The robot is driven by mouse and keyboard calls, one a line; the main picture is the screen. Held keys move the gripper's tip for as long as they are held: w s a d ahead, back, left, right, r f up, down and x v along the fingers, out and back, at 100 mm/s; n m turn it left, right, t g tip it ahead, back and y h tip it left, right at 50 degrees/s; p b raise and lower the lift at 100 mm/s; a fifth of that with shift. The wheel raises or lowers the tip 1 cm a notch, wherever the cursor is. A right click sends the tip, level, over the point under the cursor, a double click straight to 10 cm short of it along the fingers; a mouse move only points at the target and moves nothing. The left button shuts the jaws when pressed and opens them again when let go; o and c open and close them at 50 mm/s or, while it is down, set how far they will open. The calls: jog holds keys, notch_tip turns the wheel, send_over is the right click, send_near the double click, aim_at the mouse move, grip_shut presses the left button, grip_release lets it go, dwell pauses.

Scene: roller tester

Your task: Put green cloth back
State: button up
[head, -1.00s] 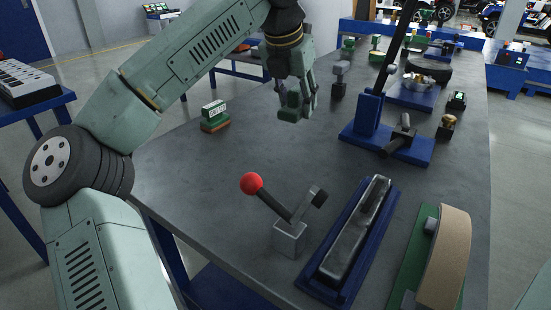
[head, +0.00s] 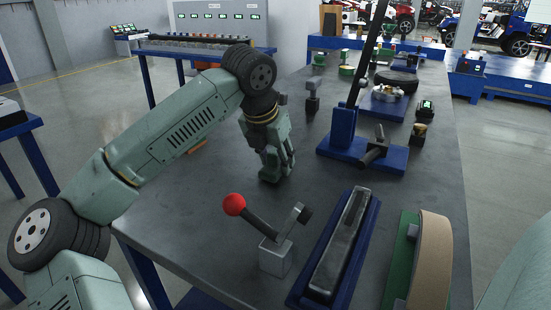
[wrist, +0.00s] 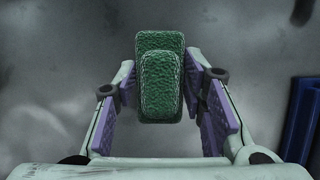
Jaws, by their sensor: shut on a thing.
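The green cloth (wrist: 161,85) shows in the wrist view as a rough, thick green pad. A smaller green piece lies in front of a larger one. My gripper (wrist: 165,92) is shut on it, with the purple finger pads on its left and right sides. In the head view, my gripper (head: 273,170) points down over the grey bench top (head: 225,215), fingertips close to the surface. The cloth is mostly hidden by the fingers there. I cannot tell whether it touches the bench.
A red-knobbed lever (head: 234,204) stands nearer the camera. Right of it are a blue tray (head: 344,240) and a curved tan piece on a green base (head: 430,262). A blue stand (head: 385,155) with a tall post is to the right of my gripper. Bench between them is bare.

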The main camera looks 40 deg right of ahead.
jog(key=shift+f, duration=0.2)
jog(key=o, duration=1.1)
jog(key=shift+r, duration=0.1)
jog(key=shift+r, duration=0.25)
jog(key=v, duration=1.2)
jog(key=shift+s+a+f, duration=0.1)
jog(key=shift+f, duration=0.05)
